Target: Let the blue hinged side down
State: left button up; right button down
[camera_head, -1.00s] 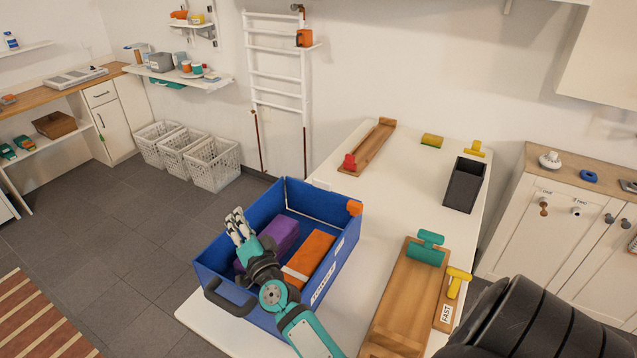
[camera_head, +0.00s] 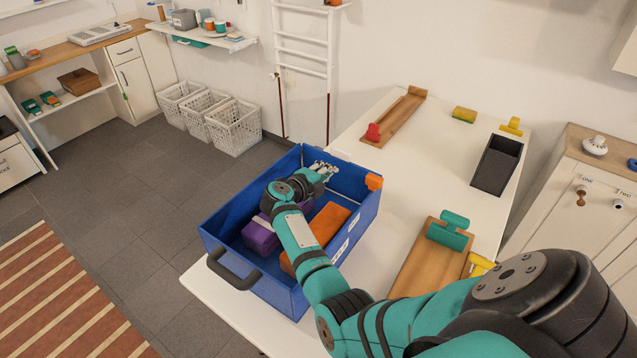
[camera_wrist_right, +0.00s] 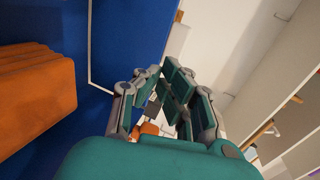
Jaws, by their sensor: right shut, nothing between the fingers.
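The blue box (camera_head: 245,213) stands on the white table with its walls upright. An orange catch (camera_head: 374,182) sits at its far right corner. My right arm reaches over the box, and my right gripper (camera_head: 322,170) is at the far end wall, near its top rim. The fingers are shut with nothing between them. I cannot tell whether they touch the wall. In the right wrist view the gripper (camera_wrist_right: 168,92) has the blue wall (camera_wrist_right: 130,40), with a white line on it, beside it. My left gripper is not in view.
Inside the box lie a purple block (camera_head: 260,236) and an orange block (camera_head: 330,222). A black handle (camera_head: 235,276) is on the near end. To the right are a wooden board (camera_head: 430,268) with a teal handle and a dark open bin (camera_head: 497,165).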

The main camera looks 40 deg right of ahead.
aim_at(344, 158)
jog(key=b+x, duration=0.1)
jog(key=x, duration=0.1)
jog(key=b+x, duration=0.1)
jog(key=x, duration=0.2)
jog(key=shift+r, duration=0.2)
jog(key=shift+w+d+r+b, duration=0.1)
jog(key=shift+w+d+b, duration=0.1)
jog(key=shift+d+b, duration=0.35)
jog(key=shift+d, duration=0.35)
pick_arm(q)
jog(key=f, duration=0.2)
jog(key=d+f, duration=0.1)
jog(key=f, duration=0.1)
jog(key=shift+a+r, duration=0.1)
pick_arm(e)
jog(key=shift+r, duration=0.15)
